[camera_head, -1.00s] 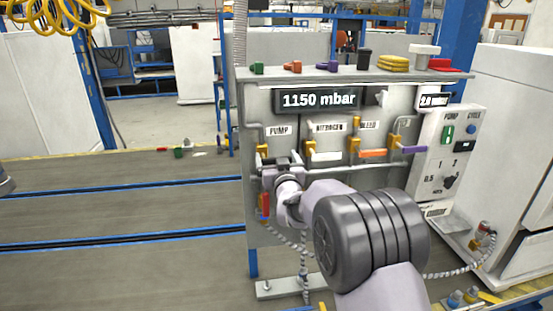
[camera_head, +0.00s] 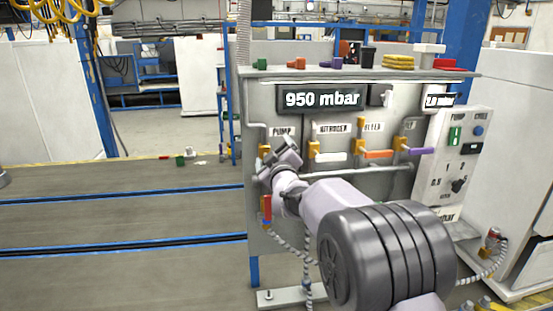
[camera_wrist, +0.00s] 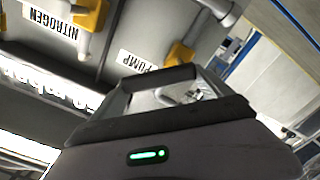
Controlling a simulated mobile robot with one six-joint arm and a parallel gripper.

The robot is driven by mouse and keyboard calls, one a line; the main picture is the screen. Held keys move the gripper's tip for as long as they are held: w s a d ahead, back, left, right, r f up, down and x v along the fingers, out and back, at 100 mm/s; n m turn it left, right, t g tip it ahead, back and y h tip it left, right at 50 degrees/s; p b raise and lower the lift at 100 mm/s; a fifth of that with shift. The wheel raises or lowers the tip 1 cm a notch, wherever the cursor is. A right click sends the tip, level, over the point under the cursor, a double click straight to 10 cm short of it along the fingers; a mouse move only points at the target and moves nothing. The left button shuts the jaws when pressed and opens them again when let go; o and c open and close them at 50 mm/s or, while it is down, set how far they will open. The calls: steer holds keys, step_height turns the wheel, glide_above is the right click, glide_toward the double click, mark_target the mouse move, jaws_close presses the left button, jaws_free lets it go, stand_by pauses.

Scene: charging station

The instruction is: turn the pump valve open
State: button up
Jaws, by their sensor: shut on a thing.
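The pump valve (camera_head: 264,151) is a yellow fitting under the PUMP label, at the left of the grey panel. In the wrist view its yellow body (camera_wrist: 181,53) sits beside the PUMP label, which appears upside down. My gripper (camera_head: 284,154) is at this valve, tilted against the panel, and shut on the valve handle. The handle itself is mostly hidden by the jaws. In the wrist view my gripper (camera_wrist: 160,80) reaches up to the valve. The display (camera_head: 322,98) above reads 950 mbar.
The nitrogen valve (camera_head: 314,150) with a white handle is close on the right, followed by valves with orange (camera_head: 377,154) and purple (camera_head: 420,151) handles. A control box (camera_head: 460,160) is at the panel's right. Hoses hang below.

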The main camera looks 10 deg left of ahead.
steer(key=n, duration=0.1)
steer(key=a+n, duration=0.1)
steer(key=n, duration=0.2)
steer(key=shift+s+a+r+n, duration=0.2)
steer(key=shift+r+n, duration=0.1)
steer(key=shift+r, duration=0.05)
steer(key=shift+s+a+f+n+p, duration=0.1)
steer(key=shift+a+n+p, duration=0.2)
steer(key=shift+n, duration=0.55)
steer(key=shift+s+a+r+n+p, duration=0.1)
steer(key=shift+a+n+p, duration=0.25)
steer(key=shift+n, duration=0.55)
steer(key=shift+a+f+n+p, duration=0.15)
steer(key=shift+n+p, duration=0.25)
steer(key=shift+n, duration=0.45)
steer(key=o, duration=1.8)
steer(key=shift+o, duration=0.2)
steer(key=v, duration=1.7)
steer(key=shift+s, duration=0.3)
steer(key=shift+d, duration=0.1)
